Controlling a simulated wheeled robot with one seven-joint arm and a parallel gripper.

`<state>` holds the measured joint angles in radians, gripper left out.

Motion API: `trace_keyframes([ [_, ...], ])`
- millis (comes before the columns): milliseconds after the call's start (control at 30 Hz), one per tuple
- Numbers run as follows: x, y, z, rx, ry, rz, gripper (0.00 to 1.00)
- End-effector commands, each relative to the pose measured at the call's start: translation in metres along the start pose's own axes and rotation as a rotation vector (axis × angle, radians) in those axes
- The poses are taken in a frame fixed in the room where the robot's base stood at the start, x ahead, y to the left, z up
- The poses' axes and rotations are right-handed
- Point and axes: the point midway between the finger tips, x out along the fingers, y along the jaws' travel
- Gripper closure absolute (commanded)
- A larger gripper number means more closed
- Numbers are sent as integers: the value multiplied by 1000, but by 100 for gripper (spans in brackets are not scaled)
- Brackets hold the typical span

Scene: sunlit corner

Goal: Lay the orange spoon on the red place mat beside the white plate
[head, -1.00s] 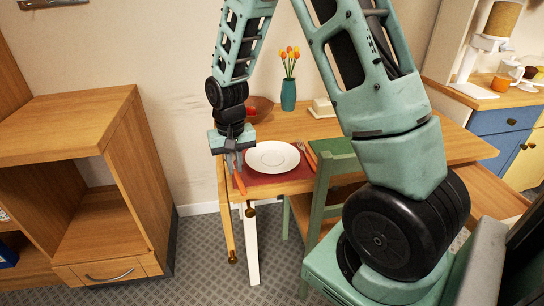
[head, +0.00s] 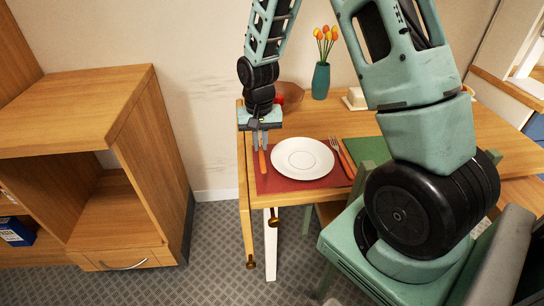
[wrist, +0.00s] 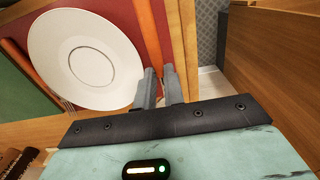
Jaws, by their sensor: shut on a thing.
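My gripper (head: 260,138) is shut on the orange spoon (head: 262,163) at the left of the white plate (head: 302,158). The spoon's orange handle (wrist: 148,32) runs up between the fingertips (wrist: 160,72) in the wrist view; its head is hidden. The spoon is over the left strip of the red place mat (head: 300,186), roughly parallel to the plate's side. I cannot tell whether it touches the mat. The plate (wrist: 105,75) lies flat on the mat, with a small gap to the spoon.
An orange-handled fork (head: 338,150) and another orange-handled utensil lie right of the plate. A bowl (head: 288,94) with red fruit, a teal vase (head: 320,80) and a butter dish (head: 355,98) stand behind. A green chair (head: 350,225) and a wooden cabinet (head: 125,215) flank the front.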

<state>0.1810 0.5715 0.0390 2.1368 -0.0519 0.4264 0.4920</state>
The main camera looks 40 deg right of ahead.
Motion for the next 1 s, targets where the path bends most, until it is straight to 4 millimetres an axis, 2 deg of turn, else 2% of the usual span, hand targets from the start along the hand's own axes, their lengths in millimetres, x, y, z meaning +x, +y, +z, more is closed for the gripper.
trace_keyframes([
  [67,13,0,1,0,-3,1,100],
  [267,28,0,1,0,-1,1,100],
  [500,58,0,1,-1,-2,1,100],
  [867,63,0,1,0,0,0,100],
  [900,63,0,1,0,0,0,87],
  [933,62,0,1,0,1,0,81],
  [1000,62,0,1,0,0,0,81],
])
